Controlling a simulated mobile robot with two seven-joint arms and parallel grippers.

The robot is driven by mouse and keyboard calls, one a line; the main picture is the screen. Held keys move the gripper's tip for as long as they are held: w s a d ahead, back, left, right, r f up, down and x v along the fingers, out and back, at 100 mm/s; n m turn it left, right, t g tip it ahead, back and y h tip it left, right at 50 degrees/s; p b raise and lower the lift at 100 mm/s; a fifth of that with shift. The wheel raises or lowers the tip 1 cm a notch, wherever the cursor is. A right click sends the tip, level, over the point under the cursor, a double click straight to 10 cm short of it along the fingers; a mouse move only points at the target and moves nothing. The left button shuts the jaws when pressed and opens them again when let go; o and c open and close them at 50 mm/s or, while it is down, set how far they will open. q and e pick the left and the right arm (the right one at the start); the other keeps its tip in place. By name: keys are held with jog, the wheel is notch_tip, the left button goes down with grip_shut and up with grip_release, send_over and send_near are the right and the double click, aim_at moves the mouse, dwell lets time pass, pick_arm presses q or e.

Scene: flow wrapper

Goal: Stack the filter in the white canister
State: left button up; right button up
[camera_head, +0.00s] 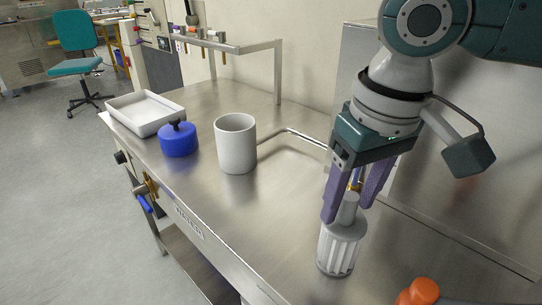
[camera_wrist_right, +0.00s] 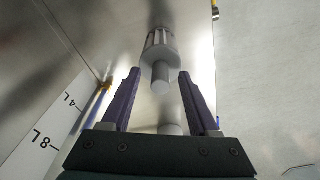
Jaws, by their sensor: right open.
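The filter (camera_head: 340,250), a light grey ribbed cylinder with a narrower stem on top, stands upright on the steel table at the lower right. The white canister (camera_head: 236,146), an upright cylinder, stands to its left and farther back. My right gripper (camera_head: 349,209) points down over the filter, open, with its purple fingers on either side of the stem. In the right wrist view the stem end of the filter (camera_wrist_right: 161,75) shows between the spread fingertips of the gripper (camera_wrist_right: 160,76); I cannot tell whether they touch it. My left gripper is out of view.
A blue lid with a dark knob (camera_head: 178,140) sits left of the canister, beside a white tray (camera_head: 145,112). A raised steel shelf (camera_head: 235,45) stands behind. An orange object (camera_head: 422,291) is at the front right. The table between canister and filter is clear.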

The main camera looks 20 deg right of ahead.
jog(key=shift+f, duration=0.1)
jog(key=shift+c, duration=0.3)
grip_shut()
dwell(1.0)
